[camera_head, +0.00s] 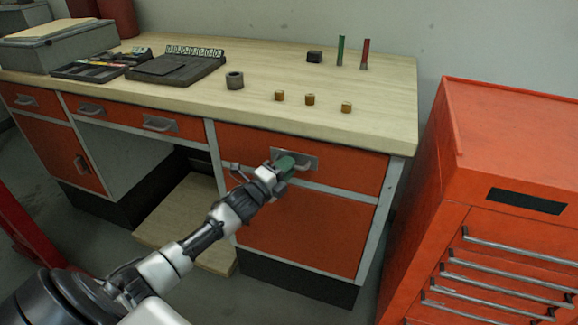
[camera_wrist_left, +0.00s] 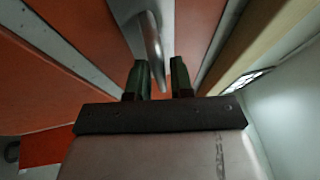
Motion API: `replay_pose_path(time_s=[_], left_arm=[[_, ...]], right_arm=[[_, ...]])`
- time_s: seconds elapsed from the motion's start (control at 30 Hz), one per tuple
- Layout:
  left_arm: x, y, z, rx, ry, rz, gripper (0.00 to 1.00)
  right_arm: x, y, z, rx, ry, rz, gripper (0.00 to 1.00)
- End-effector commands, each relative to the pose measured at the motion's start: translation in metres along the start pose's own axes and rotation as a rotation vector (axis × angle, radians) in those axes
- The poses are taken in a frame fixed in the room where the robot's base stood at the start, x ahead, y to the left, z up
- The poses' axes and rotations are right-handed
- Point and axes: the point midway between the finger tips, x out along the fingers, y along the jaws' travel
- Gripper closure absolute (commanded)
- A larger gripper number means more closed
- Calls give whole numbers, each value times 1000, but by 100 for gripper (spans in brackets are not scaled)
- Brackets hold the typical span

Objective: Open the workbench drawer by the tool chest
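The workbench drawer (camera_head: 345,172) nearest the tool chest has an orange front and looks shut. Its grey metal handle (camera_head: 306,158) is at the upper middle of the front, partly hidden by my left gripper (camera_head: 285,163). In the left wrist view the handle (camera_wrist_left: 153,50) is a curved bar on a plate, just ahead of the fingertips. The left gripper's green fingers (camera_wrist_left: 160,78) are apart, with the bar's lower end reaching to the gap between them. I cannot tell whether they touch it. My right gripper is not in view.
The orange tool chest (camera_head: 480,180) stands right of the bench, with a narrow floor gap between. An orange cupboard front (camera_head: 300,225) lies below the drawer.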

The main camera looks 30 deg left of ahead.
Motion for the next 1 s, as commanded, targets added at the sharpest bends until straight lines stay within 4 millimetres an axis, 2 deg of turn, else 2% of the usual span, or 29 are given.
replay_pose_path(time_s=[0.13,0.4,0.43,0.57,1.0], left_arm=[[8,0,0,0,0,1,78],[9,0,0,-1,0,1,78],[9,0,0,-1,0,1,80],[9,0,0,-1,0,1,99],[6,0,-2,-1,1,3,100]], right_arm=[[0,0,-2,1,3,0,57],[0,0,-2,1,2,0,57],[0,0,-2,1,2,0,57],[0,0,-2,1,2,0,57],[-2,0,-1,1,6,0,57]])
